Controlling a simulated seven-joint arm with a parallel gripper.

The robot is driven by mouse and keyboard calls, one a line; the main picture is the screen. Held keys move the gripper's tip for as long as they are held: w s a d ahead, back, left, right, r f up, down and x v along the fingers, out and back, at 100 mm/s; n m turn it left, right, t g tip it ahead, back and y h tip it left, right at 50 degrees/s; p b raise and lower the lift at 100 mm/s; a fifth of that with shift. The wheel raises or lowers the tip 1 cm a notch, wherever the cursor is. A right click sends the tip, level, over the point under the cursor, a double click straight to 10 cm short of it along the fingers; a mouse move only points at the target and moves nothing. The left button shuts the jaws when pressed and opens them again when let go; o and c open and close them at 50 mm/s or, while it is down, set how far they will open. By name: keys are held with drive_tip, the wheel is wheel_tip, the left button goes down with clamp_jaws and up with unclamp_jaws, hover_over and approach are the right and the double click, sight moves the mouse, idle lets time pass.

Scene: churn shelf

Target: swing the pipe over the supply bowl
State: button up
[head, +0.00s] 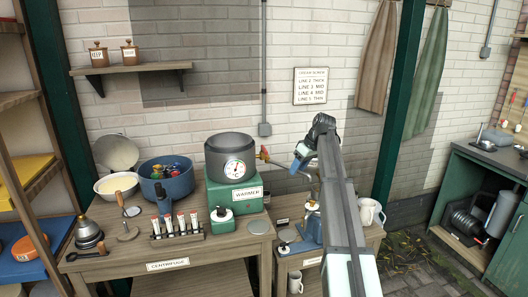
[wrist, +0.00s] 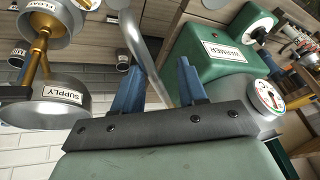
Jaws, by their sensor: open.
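A grey metal pipe (wrist: 137,42) runs between the two blue fingers of my gripper (wrist: 157,66) in the wrist view. The fingers stand apart, one on each side of it; I cannot tell whether either touches it. In the head view my gripper (head: 302,156) is right of the warmer, near the wall. The supply bowl (wrist: 55,112), a grey metal bowl labelled SUPPLY, is left of the fingers in the wrist view, on a brass stem. In the head view my arm hides most of this area, and I cannot make out the supply bowl there.
The green warmer (head: 235,193) carries a grey pot (head: 229,150) with a dial. A rack of tubes (head: 178,231), a blue pot (head: 167,181) and a white bowl (head: 116,188) crowd the bench to its left. White mugs (head: 369,213) stand right of my arm.

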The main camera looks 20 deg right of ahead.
drive_tip(key=a+m+t+h, duration=0.2)
drive_tip(key=a+m+h, duration=0.2)
drive_tip(key=a+m, duration=0.9)
drive_tip(key=s+a+r+n, duration=0.2)
drive_tip(key=s+r, duration=0.4)
drive_tip(key=r, duration=0.5)
drive_tip(key=shift+a, duration=0.15)
drive_tip(key=shift+r, duration=0.1)
drive_tip(key=x, duration=1.2)
drive_tip(key=shift+d+n, duration=0.3)
drive_tip(key=shift+d, duration=0.1)
drive_tip(key=shift+s, duration=0.1)
clamp_jaws()
